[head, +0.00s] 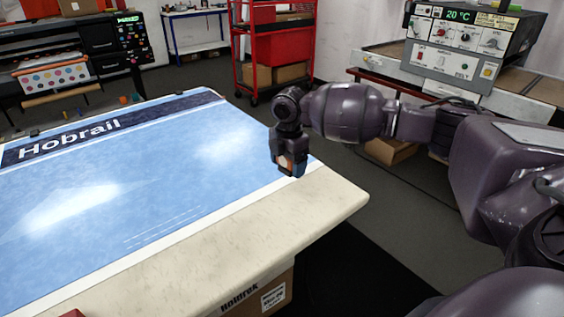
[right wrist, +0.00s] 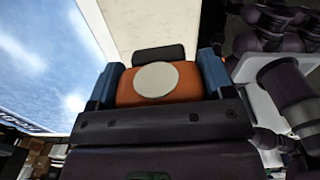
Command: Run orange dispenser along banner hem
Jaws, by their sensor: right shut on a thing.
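The blue banner (head: 150,180) with a dark strip reading "Hobrail" lies flat on the cream table (head: 220,235). Its white-edged near hem (head: 170,235) runs diagonally up to the right. My right gripper (head: 289,170) is at the right end of this hem, by the table's right edge. In the right wrist view, the right gripper (right wrist: 160,82) is shut on the orange dispenser (right wrist: 128,88), which has a pale round disc on it. My left gripper is not in view.
A cardboard box (head: 262,295) sits under the table's near edge. A red shelf cart (head: 275,45) and a printer (head: 85,50) stand at the back. A grey control box (head: 465,45) stands on a bench at right. Dark floor is open right of the table.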

